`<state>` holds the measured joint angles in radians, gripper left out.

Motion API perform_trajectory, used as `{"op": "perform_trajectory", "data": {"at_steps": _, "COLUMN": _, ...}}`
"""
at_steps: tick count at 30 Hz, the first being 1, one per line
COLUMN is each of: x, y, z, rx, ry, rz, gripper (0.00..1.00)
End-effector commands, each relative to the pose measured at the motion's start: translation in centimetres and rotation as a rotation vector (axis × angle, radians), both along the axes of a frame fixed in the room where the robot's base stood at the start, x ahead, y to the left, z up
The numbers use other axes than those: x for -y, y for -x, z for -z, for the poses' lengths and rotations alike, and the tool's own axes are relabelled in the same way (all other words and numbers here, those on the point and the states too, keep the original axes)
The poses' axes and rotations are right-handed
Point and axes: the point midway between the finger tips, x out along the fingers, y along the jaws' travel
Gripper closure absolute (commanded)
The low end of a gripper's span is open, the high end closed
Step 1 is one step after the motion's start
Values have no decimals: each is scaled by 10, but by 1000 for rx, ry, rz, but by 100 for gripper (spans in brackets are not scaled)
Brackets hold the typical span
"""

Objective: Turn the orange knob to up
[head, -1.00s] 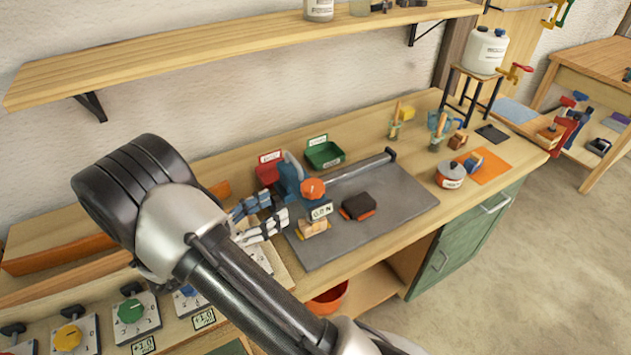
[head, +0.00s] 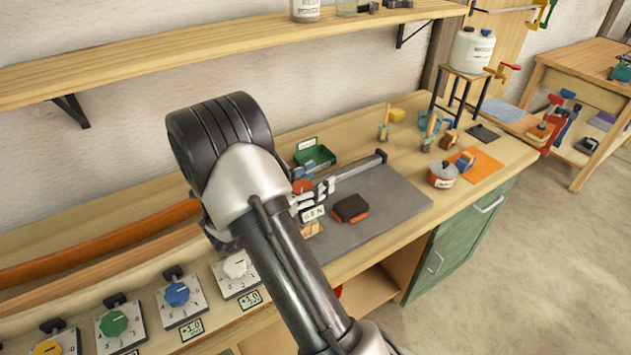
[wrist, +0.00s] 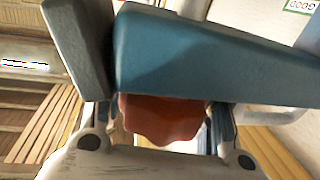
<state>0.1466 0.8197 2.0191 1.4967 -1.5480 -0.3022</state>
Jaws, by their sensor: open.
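The orange knob (head: 301,187) sits on a blue device on the grey mat (head: 385,200); in the head view my arm and gripper cover most of that device. In the wrist view the knob (wrist: 165,118) shows between my two fingers, partly behind a broad blue body (wrist: 210,60). Its pointing direction cannot be read. My gripper (head: 318,192) is open, with its fingers on either side of the knob in the wrist view; whether they touch it cannot be told.
A small display (head: 313,213) and a dark block (head: 350,208) are close by. A green bin (head: 314,155) stands behind. A row of dials, including a blue one (head: 177,293), lines the front left.

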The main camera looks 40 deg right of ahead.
Motion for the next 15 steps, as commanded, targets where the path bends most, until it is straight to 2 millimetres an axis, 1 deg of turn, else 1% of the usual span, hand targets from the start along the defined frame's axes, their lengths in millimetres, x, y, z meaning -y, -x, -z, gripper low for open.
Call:
{"op": "perform_trajectory", "data": {"at_steps": 9, "x": 3, "y": 0, "z": 0, "rx": 0, "ry": 0, "rz": 0, "gripper": 49}}
{"op": "perform_trajectory", "data": {"at_steps": 15, "x": 2, "y": 0, "z": 0, "rx": 0, "ry": 0, "rz": 0, "gripper": 62}}
